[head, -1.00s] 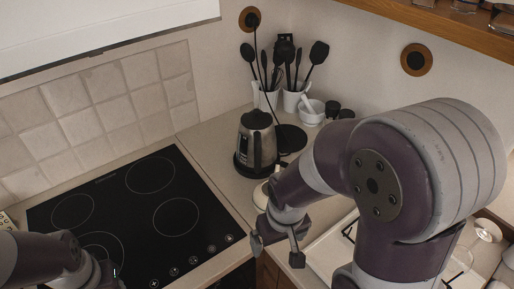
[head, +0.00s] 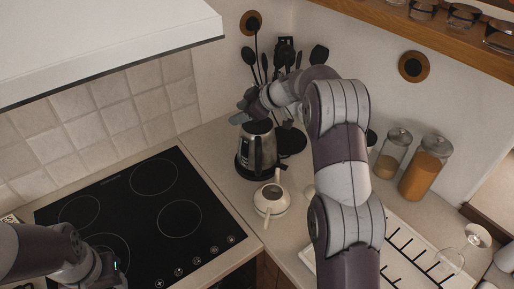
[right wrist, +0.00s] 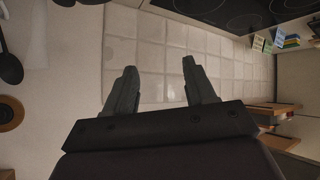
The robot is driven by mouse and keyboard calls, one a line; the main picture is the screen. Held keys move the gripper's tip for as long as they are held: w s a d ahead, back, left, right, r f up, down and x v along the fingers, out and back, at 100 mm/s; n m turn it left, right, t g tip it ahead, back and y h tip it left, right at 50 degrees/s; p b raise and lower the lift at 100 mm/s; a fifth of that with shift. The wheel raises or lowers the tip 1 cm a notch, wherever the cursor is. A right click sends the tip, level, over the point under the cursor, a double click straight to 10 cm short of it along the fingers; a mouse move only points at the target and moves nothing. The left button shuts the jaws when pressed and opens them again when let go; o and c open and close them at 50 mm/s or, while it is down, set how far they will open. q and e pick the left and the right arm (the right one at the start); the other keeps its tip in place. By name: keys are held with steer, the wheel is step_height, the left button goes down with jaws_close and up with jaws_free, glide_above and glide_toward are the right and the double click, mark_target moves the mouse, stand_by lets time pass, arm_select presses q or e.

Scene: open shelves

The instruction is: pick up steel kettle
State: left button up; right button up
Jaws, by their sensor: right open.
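The steel kettle (head: 262,150) stands upright on its black base in the counter corner, right of the cooktop. Its body and dark handle show in the head view; it does not show in the right wrist view. My right gripper (head: 243,107) is just above and slightly left of the kettle's top, open and empty. Its two spread fingers also show in the right wrist view (right wrist: 160,72), with wall tiles beyond them. I cannot tell whether it touches the kettle. My left gripper (head: 112,268) is low over the front of the cooktop; its jaws are not clear.
A black cooktop (head: 150,215) is to the left. Glass jars (head: 425,168) and a dish rack (head: 405,250) are to the right.

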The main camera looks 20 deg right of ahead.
mark_target(261, 163)
steer(key=s+d+f+g+h+p, duration=0.1)
steer(key=s+d+f+g+h, duration=0.2)
steer(key=s+d+f+g, duration=0.55)
steer(key=w+a+f+p, duration=0.1)
steer(key=f+p, duration=0.1)
steer(key=f, duration=0.1)
steer(key=w+a+f+t+p, duration=0.1)
steer(key=f+p, duration=0.1)
steer(key=f, duration=0.1)
steer(key=w+a+f+t+p, duration=0.1)
steer(key=a+f, duration=0.1)
steer(key=f, duration=0.1)
steer(key=shift+w+a+f+n+p, duration=0.1)
steer(key=shift+w+f+n+p, duration=0.1)
steer(key=shift+n+p, duration=0.2)
jaws_close()
steer(key=shift+w+r+t, duration=0.1)
steer(key=shift+r+t, duration=0.15)
